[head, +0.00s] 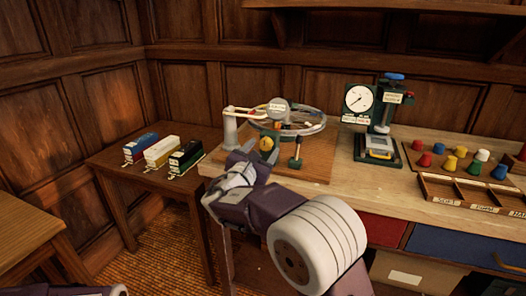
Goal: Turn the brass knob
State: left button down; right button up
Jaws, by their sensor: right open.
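A small brass-yellow knob (266,143) shows at the front of a brown board on the bench, below a large wheel-like ring (318,118). My right gripper (257,157) reaches up from the lower right and has its tips right at the knob. The jaws are open. They hide the lower part of the knob, and I cannot tell whether they touch it. Only a bit of my left arm shows at the bottom left edge; its gripper is out of view.
A grey post (229,131) and a dark-green T-handle (296,152) stand close on either side of the knob. A green gauge press (381,120), coloured pegs (450,163) and a sorting tray (470,192) are to the right.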

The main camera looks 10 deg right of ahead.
jog(key=shift+w+d, duration=0.25)
jog(key=shift+w, duration=0.1)
jog(key=shift+c, duration=0.3)
